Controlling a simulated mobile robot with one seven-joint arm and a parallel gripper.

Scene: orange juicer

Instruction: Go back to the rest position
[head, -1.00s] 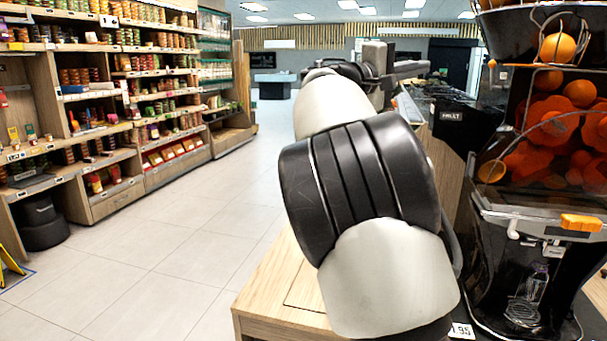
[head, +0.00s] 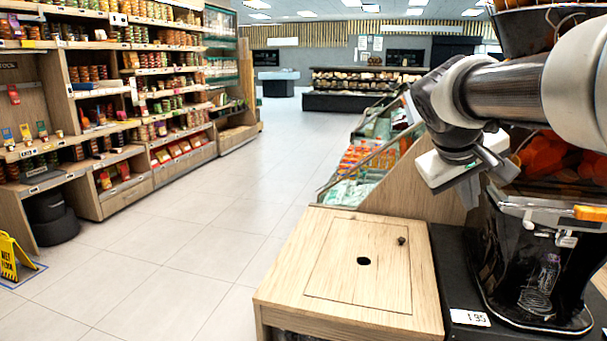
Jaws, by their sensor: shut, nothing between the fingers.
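My arm reaches in from the right edge and bends down in front of the orange juicer (head: 520,255). My gripper (head: 472,182) hangs at its end, above the black counter between the wooden cabinet and the juicer. It is small and partly in shadow; it looks shut and empty, and I see nothing held in it. A clear bottle (head: 545,275) stands upright in the juicer's lower bay. My arm hides part of the juicer's middle and the oranges behind it.
A wooden cabinet (head: 400,290) with a round hole in its top stands in front, left of the juicer. Produce displays (head: 372,160) lie behind it. Shelves (head: 120,110) line the left wall. A yellow floor sign (head: 10,258) stands at far left. The tiled aisle (head: 190,235) is clear.

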